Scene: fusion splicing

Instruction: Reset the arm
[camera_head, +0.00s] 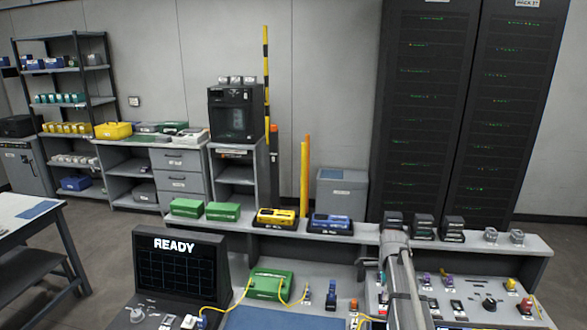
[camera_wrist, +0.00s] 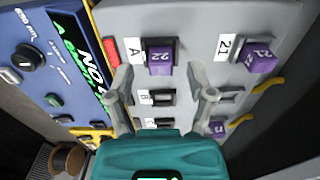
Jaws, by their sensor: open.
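My gripper (camera_wrist: 163,95) shows in the wrist view with its two grey fingers spread apart and nothing between the tips. The fingers point at a grey panel (camera_wrist: 200,50) with purple connectors. In the head view my arm (camera_head: 400,275) reaches down over the right part of the workbench.
A monitor (camera_head: 180,265) reading READY stands at the left of the bench. A green device (camera_head: 270,284) with yellow cables lies right of it. A raised shelf (camera_head: 365,232) behind holds yellow, blue and black units. Tall dark racks (camera_head: 425,110) stand behind. A table (camera_head: 25,212) is at far left.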

